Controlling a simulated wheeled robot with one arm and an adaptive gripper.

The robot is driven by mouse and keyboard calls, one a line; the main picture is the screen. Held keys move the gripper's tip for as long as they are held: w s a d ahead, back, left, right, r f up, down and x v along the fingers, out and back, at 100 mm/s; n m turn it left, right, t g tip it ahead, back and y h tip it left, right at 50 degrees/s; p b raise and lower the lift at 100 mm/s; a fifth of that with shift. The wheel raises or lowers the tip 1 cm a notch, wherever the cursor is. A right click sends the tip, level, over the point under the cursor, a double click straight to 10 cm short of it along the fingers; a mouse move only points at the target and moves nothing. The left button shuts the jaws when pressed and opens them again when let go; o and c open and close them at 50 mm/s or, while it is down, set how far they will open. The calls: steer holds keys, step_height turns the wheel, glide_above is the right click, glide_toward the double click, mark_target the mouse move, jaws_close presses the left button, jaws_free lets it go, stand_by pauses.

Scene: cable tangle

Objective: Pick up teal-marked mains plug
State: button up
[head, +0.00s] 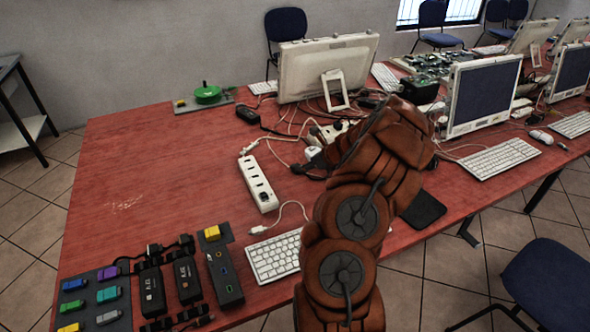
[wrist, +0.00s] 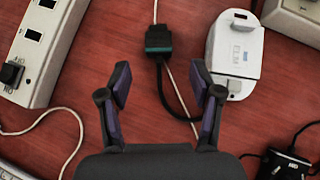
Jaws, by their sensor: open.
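The teal-marked mains plug (wrist: 158,40) is a dark block with a thin teal line across it, lying on the red table near the top middle of the wrist view. A black cord runs from its lower end between my fingers. My gripper (wrist: 159,70) is open and empty, its two fingers spread to either side of the cord, with the plug just beyond the fingertips. In the head view my brown arm reaches over the table and hides much of the area around the gripper, so I cannot make out the plug there.
A white power strip (head: 258,183) lies left of my arm; it also shows in the wrist view (wrist: 42,45). A white adapter (wrist: 236,55) sits close to the right finger. A thin pale cable (wrist: 175,85) passes between the fingers. A keyboard (head: 273,257) lies near the front edge.

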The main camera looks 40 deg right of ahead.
steer(key=shift+p+x, duration=0.35)
steer(key=shift+x, duration=2.15)
steer(key=shift+s+f, duration=0.1)
steer(key=shift+s, duration=0.05)
jaws_close()
